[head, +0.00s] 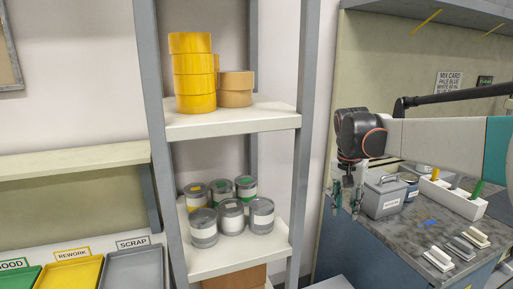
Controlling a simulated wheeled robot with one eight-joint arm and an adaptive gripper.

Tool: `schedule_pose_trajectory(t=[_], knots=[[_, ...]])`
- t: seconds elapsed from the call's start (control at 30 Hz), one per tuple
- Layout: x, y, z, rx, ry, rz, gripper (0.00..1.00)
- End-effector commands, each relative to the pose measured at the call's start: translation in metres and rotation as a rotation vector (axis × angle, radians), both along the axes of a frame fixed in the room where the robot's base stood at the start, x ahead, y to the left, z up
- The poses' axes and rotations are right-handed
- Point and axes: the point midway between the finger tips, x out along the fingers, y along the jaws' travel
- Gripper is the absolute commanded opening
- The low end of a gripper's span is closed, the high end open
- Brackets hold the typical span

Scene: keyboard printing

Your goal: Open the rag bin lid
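A grey box-shaped bin (384,199) with a handle on its top and a small pale label on its front stands on the dark speckled counter at the right of the head view. Its label is too small to read; it looks like the rag bin, and its lid appears closed. My gripper (347,203) points down just left of the bin. Its two dark fingers are spread apart with nothing visible between them. My gripper seems apart from the bin, though the depth between them is hard to judge.
An open can (409,187) and a white bin (452,197) with coloured handles stand right of the grey bin. Several flat tools (462,246) lie near the counter's front edge. A shelf rack (232,121) with tape rolls and cans stands left.

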Motion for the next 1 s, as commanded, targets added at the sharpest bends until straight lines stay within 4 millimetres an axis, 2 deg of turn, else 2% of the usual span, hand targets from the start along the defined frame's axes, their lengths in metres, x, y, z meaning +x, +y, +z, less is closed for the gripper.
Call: schedule_pose_trajectory(t=[0.03,0.2,0.47,0.67,0.8,1.0], knots=[[-0.016,0.003,0.006,0.001,-0.020,0.028,0.31],[-0.060,0.012,0.018,0.002,-0.094,0.129,0.31],[-0.128,0.026,0.021,-0.009,-0.211,0.279,0.31],[-0.180,0.035,0.010,-0.028,-0.302,0.389,0.31],[-0.215,0.041,-0.005,-0.049,-0.366,0.464,0.31],[-0.254,0.048,-0.030,-0.081,-0.446,0.555,0.31]])
